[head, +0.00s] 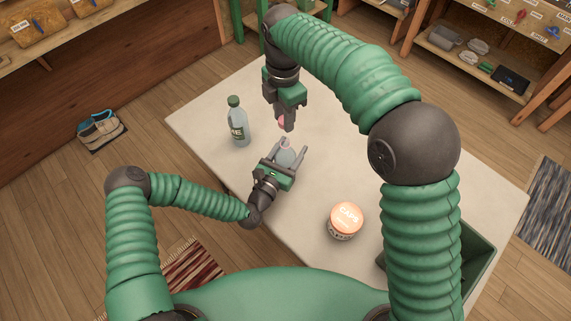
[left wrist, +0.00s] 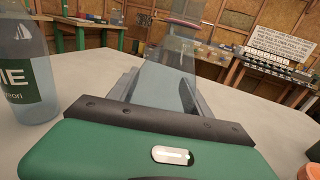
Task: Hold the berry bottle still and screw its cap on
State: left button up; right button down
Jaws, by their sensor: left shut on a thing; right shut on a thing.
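The berry bottle (head: 285,157) is a small, pale, see-through bottle standing upright near the middle of the table. My left gripper (head: 288,151) is shut around its body; the bottle also shows between the fingers in the left wrist view (left wrist: 170,72). My right gripper (head: 287,122) points down just above the bottle and is shut on a pink cap (head: 281,120), mostly hidden by the fingers. A reddish band (left wrist: 186,20) shows at the bottle's top in the left wrist view. I cannot tell whether the cap touches the neck.
A second bottle (head: 238,126) with a dark green cap and green label stands left of my grippers. An orange-topped tub marked CAPS (head: 346,219) stands nearer me on the right. A green bin (head: 478,262) is at the table's right end. The back right of the table (head: 340,130) is clear.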

pick_arm(q)
jog(key=shift+a, duration=0.15)
jog(key=c, duration=0.5)
pick_arm(e)
jog(key=shift+a, duration=0.2)
pick_arm(q)
grip_shut()
pick_arm(e)
jog(key=shift+d+f, duration=0.2)
send_over(283, 141)
jog(key=shift+f, duration=2.2)
jog(key=shift+d, duration=0.1)
jog(key=shift+f, duration=0.9)
jog(key=shift+f, duration=0.55)
